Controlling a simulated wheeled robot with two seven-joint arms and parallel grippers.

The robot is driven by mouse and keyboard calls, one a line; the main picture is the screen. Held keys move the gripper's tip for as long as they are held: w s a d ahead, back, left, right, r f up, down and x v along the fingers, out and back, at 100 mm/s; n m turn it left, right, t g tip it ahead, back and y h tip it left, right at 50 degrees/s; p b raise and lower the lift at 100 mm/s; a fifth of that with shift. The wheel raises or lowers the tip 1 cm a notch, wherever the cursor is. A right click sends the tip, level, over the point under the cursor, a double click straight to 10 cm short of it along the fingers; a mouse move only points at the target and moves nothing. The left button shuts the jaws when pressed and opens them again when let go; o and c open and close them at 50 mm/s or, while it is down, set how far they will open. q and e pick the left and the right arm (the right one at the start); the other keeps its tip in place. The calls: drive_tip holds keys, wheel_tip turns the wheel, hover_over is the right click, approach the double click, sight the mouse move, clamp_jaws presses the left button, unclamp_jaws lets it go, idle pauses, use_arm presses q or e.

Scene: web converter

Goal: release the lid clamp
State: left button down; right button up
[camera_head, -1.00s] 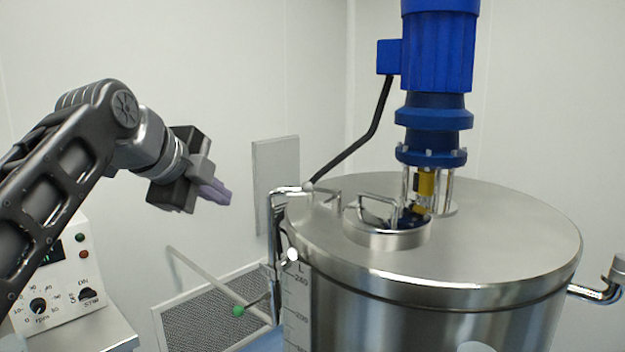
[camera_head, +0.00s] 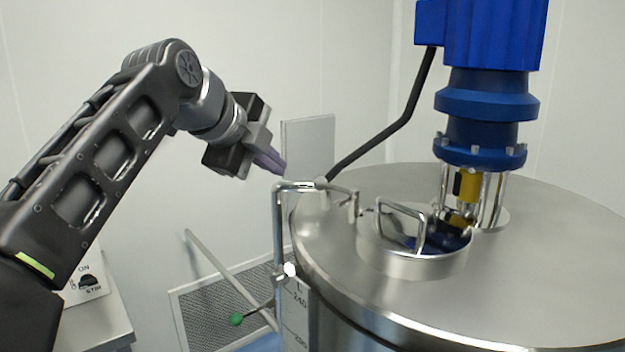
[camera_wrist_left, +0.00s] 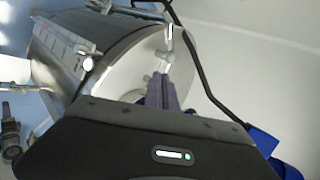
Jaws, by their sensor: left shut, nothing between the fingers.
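A steel tank lid (camera_head: 540,255) fills the right of the head view, with a round hatch collar (camera_head: 410,264) on it. A bent bar handle (camera_head: 402,214) stands at the hatch. A bent steel pipe (camera_head: 279,225) rises beside the lid's left edge and reaches over it to a small fitting (camera_head: 354,205). I cannot tell which of these parts is the lid clamp. My left gripper (camera_head: 276,162) is shut and empty, just above the pipe's bend and apart from it in the picture. Its fingers (camera_wrist_left: 163,92) point towards the tank in the left wrist view. My right gripper is not in view.
A blue motor (camera_head: 492,40) stands on the lid, with a black cable (camera_head: 405,118) running down to the lid's left edge. A control box (camera_head: 85,285) is at lower left.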

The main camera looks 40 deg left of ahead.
use_arm(q)
drive_tip(key=p, duration=0.2)
approach(317, 187)
drive_tip(key=f, duration=0.1)
drive_tip(key=w+f, duration=0.1)
drive_tip(key=f, duration=0.1)
drive_tip(key=shift+w+a+f, duration=0.1)
drive_tip(key=shift+w+a, duration=0.05)
drive_tip(key=shift+w, duration=0.05)
drive_tip(key=w+p, duration=0.1)
drive_tip(key=w, duration=0.2)
drive_tip(key=shift+w+a+f+p, duration=0.1)
drive_tip(key=shift+a+f+p, duration=0.1)
drive_tip(key=shift+p, duration=0.2)
drive_tip(key=shift+w+f, duration=0.1)
drive_tip(key=shift+w, duration=0.1)
